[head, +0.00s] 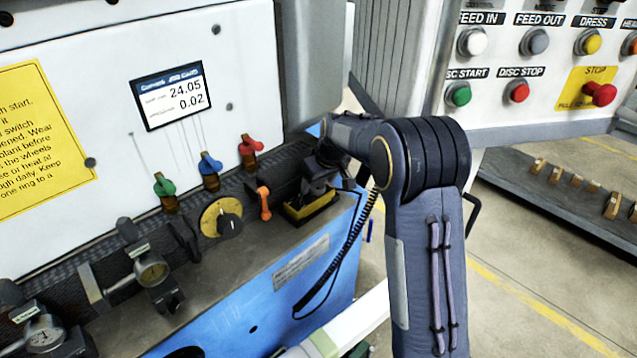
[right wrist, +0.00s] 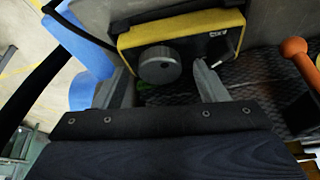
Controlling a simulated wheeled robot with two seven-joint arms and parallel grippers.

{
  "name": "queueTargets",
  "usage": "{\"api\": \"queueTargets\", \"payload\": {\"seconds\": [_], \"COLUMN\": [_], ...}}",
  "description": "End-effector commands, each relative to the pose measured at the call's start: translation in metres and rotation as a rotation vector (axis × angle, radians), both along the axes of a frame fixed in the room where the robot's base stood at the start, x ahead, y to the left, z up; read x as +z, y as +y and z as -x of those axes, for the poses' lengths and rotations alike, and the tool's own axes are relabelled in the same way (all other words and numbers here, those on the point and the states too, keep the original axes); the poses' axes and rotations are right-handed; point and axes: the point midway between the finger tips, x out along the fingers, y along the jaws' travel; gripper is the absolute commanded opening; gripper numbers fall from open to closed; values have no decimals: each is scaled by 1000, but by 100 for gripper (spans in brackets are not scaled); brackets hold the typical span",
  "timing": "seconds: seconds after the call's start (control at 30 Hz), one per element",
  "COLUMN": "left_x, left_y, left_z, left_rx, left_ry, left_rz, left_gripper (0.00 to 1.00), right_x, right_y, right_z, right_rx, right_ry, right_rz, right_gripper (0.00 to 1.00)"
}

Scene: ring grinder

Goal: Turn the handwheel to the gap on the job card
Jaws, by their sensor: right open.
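The job card (head: 172,95) is a screen on the white machine panel, reading 24.05 and 0.02; its smaller labels are too blurred to read. The handwheel (right wrist: 160,66) is a round grey knob on a black box with a yellow edge (right wrist: 190,22). That box also shows in the head view (head: 311,210), partly covered by my right gripper (head: 318,180). In the right wrist view my right gripper (right wrist: 163,75) is open, with one finger on each side of the handwheel. Contact with it cannot be told. My left gripper is out of view.
Left of the box are an orange lever (head: 264,203), a yellow dial with a black knob (head: 222,217), and green, blue and red valves (head: 210,163). Dial gauges (head: 152,272) stand on the ledge. A button panel (head: 540,70) hangs at the right. A coiled cable (head: 352,245) hangs below my wrist.

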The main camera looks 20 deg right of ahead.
Motion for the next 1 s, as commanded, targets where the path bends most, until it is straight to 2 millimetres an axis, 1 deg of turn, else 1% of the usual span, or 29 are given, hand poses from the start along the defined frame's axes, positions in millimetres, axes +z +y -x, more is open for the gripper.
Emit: {"api": "queueTargets", "payload": {"seconds": [0.2, 0.3, 0.4, 0.53, 0.73, 0.77, 0.8, 0.87, 1.0], "left_x": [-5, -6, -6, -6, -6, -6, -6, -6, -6], "left_y": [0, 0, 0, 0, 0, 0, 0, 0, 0], "left_z": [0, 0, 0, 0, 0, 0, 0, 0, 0], "left_rx": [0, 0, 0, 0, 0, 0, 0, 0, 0], "left_ry": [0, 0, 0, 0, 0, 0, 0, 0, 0], "left_rz": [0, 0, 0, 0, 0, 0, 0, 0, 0], "left_gripper": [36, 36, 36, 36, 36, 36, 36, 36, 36], "right_x": [35, 49, 59, 64, 65, 65, 65, 65, 65], "right_y": [-2, -3, -4, -4, -4, -4, -4, -4, -5], "right_z": [14, 20, 24, 26, 27, 27, 27, 27, 29], "right_rx": [0, 1, 1, 0, 0, 0, 0, 0, -3], "right_ry": [-5, -3, -2, -1, 0, 0, 0, 0, 0], "right_rz": [-2, -1, 0, 0, 0, 0, 0, -1, -7], "right_gripper": [66, 66, 66, 66, 66, 65, 59, 52, 52]}}
